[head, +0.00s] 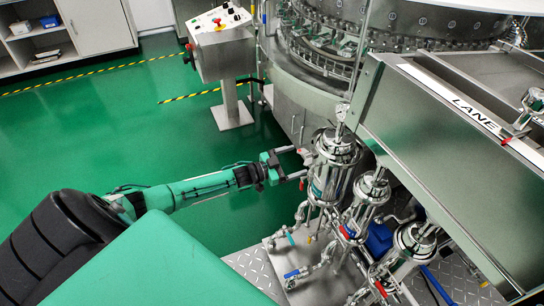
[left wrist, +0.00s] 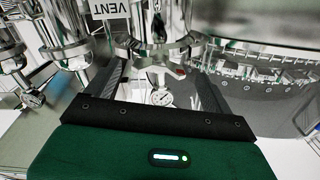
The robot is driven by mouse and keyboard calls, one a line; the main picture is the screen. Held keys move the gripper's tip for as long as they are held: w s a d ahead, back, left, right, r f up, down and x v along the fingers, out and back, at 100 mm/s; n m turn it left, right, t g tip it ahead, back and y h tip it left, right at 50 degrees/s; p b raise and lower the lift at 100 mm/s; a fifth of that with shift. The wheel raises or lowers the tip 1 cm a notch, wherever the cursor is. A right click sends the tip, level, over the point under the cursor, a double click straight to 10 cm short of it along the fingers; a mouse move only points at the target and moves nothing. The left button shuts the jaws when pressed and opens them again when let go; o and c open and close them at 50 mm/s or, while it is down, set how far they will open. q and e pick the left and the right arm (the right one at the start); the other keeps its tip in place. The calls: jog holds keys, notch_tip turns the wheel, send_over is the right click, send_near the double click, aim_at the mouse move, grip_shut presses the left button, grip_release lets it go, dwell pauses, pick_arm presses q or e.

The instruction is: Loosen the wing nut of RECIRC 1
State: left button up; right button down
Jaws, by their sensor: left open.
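Three shiny steel filter housings stand in a row in the head view: the first (head: 333,168), the second (head: 370,190) and the third (head: 412,243). I cannot read which one is RECIRC 1. My left gripper (head: 304,164) is open and empty at the left side of the first housing, near its upper clamp. In the left wrist view its two fingers (left wrist: 160,68) are spread before a steel vessel. I cannot make out the wing nut clearly. My right gripper is not in view.
Pipes and valves with a blue handle (head: 292,274) sit below the housings over a diamond-plate platform (head: 256,262). The rotary washer (head: 395,25) and the LANE cover (head: 455,130) are close behind and right. A control panel (head: 218,38) stands at the back. Green floor (head: 110,130) is clear.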

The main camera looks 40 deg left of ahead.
pick_arm(q)
jog(key=v, duration=1)
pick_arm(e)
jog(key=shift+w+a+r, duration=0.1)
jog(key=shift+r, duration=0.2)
pick_arm(q)
jog(key=shift+f, duration=0.1)
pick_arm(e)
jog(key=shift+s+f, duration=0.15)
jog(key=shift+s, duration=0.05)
